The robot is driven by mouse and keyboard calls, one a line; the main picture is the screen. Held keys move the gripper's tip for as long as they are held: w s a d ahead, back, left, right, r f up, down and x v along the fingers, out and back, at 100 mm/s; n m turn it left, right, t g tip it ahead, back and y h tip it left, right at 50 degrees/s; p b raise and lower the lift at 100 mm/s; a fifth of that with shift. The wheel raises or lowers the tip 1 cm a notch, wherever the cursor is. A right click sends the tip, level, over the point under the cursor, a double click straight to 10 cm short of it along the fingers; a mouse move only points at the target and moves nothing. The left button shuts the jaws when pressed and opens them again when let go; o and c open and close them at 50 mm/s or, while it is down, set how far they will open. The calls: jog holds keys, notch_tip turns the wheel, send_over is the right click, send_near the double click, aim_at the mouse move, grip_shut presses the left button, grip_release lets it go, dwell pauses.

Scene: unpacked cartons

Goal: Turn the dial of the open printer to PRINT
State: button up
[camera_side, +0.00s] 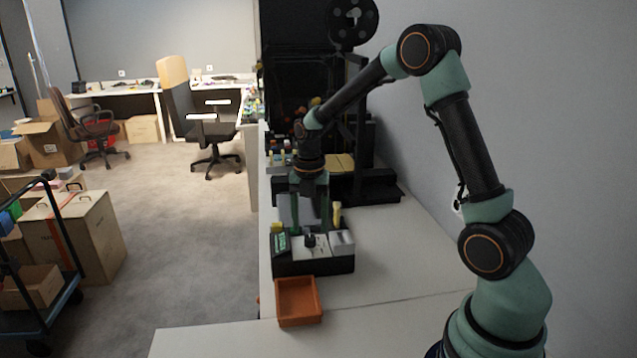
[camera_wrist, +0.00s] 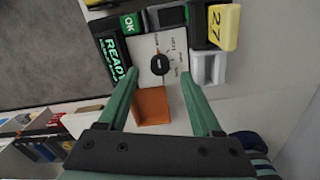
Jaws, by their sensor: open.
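The black round dial (camera_wrist: 160,65) sits on the white panel of the open printer (camera_side: 313,265), with small printed labels beside it that are too small to read. The dial also shows in the side view (camera_side: 310,240). A dark display (camera_wrist: 116,58) with green READY lettering lies left of it in the wrist view, with a green OK mark (camera_wrist: 129,24) above. My gripper (camera_side: 311,220) is open and points down above the panel. In the wrist view its green fingers (camera_wrist: 160,74) appear on either side of the dial, empty. I cannot tell which label the dial points at.
An orange tray (camera_side: 299,302) stands on the table in front of the printer. A yellow block marked 27 (camera_wrist: 225,27) and a light grey part (camera_wrist: 208,68) are right of the dial in the wrist view. Dark equipment (camera_side: 375,185) stands behind. The table's right side is clear.

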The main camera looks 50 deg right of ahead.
aim_at(310, 237)
jog(key=shift+f, duration=1.8)
